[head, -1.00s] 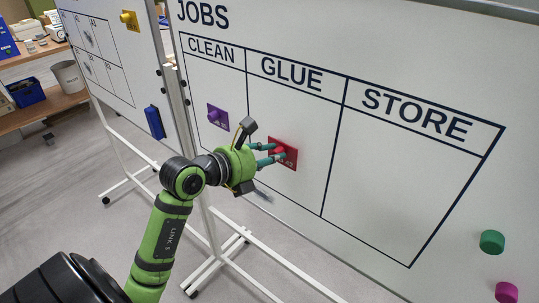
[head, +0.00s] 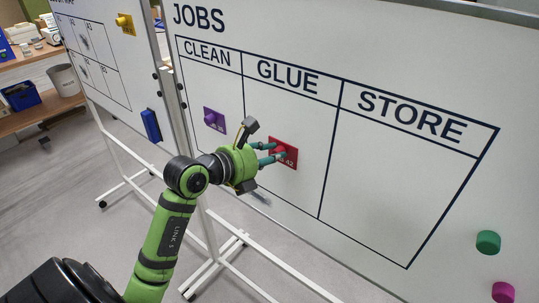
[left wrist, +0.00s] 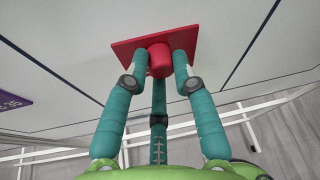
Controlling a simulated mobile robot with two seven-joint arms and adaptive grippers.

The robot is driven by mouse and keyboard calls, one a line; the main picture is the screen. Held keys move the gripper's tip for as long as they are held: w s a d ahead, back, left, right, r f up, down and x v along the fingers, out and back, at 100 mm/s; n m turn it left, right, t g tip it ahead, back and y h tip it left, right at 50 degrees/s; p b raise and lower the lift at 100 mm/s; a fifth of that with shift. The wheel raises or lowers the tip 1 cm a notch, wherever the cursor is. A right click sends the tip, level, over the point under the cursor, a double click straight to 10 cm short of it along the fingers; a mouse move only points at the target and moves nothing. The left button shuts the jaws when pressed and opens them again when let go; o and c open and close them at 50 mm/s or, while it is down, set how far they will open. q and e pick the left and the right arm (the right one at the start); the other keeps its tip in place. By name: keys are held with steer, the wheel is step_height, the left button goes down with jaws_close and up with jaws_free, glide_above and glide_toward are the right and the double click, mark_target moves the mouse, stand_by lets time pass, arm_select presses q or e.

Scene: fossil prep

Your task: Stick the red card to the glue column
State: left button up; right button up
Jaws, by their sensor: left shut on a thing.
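The red card (head: 289,155) is at the board in the lower left part of the GLUE column (head: 281,122), right of the line between CLEAN and GLUE. It also shows in the left wrist view (left wrist: 128,49), with a red knob (left wrist: 160,62) on its face. My left gripper (head: 277,152) is shut on this knob; in the left wrist view its teal fingers (left wrist: 161,68) sit on either side of it. The card looks close to or flat against the board; I cannot tell if it touches. My right gripper is not in view.
A purple card (head: 213,119) is in the CLEAN column. A green magnet (head: 488,242) and a magenta magnet (head: 503,292) are at the board's lower right. A second whiteboard (head: 103,80) with a blue eraser (head: 151,125) stands left. The STORE column is clear.

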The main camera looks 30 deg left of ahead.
arm_select(q)
steer(key=o, duration=0.9)
steer(key=shift+s, duration=0.1)
steer(key=s, duration=0.7)
steer(key=shift+a+b, duration=0.25)
steer(key=shift+b, duration=0.1)
steer(key=shift+w, duration=0.1)
